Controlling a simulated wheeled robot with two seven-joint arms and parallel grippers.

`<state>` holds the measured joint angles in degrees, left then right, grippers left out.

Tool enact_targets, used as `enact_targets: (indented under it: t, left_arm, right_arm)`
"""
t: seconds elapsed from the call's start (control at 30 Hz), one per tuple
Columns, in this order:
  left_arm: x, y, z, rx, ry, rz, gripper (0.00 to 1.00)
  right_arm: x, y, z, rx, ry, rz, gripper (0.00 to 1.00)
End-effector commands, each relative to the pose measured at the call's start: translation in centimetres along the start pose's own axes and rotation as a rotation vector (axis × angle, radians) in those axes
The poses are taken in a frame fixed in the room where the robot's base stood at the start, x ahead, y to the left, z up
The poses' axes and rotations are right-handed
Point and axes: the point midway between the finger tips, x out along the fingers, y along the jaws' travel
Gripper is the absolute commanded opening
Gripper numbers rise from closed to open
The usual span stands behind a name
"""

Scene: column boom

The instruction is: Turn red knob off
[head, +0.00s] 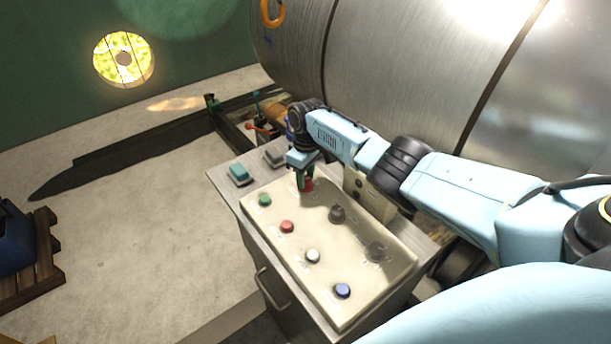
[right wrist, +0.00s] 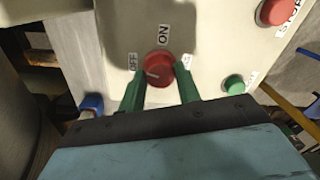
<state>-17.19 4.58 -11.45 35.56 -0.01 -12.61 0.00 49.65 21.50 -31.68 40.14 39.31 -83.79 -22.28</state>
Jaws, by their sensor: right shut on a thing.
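The red knob (head: 308,184) is at the far end of the cream control panel (head: 330,272) in the head view. In the right wrist view the red knob (right wrist: 158,70) sits below an ON label (right wrist: 164,36), with an OFF label (right wrist: 132,66) on its left. A pale mark on the knob points left and slightly down, toward the OFF side. My right gripper (head: 304,178) is over the knob; in the right wrist view its green fingers (right wrist: 160,84) stand on both sides of the knob, shut on it. My left gripper is not in view.
The panel carries a green button (head: 265,200), a red button (head: 287,226), a white button (head: 312,255), a blue button (head: 342,290) and dark knobs (head: 338,213). A large metal cylinder (head: 400,70) rises behind. Open floor lies left.

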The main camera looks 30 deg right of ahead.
Motion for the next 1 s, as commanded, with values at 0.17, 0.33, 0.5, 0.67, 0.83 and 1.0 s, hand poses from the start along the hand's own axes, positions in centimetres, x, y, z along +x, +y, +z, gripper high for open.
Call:
enact_targets:
  t: [0.17,0.33,0.5,0.67,0.83,1.0]
  left_arm:
    - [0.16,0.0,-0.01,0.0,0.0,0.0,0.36]
    - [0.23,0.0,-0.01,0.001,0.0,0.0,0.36]
    - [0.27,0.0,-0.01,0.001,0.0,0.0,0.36]
    - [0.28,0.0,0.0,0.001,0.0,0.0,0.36]
    - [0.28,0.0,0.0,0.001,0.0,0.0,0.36]
    - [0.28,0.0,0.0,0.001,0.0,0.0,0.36]
  right_arm:
    - [-0.02,-0.02,-0.09,-0.117,-0.002,-0.001,0.1]
    - [-0.04,-0.03,-0.1,-0.195,-0.005,-0.001,0.1]
    - [-0.05,-0.03,-0.1,-0.238,-0.007,0.0,0.1]
    - [-0.06,-0.03,-0.11,-0.255,-0.007,0.0,0.1]
    - [-0.07,-0.04,-0.11,-0.257,-0.007,0.0,0.1]
    - [-0.07,-0.04,-0.12,-0.257,-0.007,0.0,0.1]
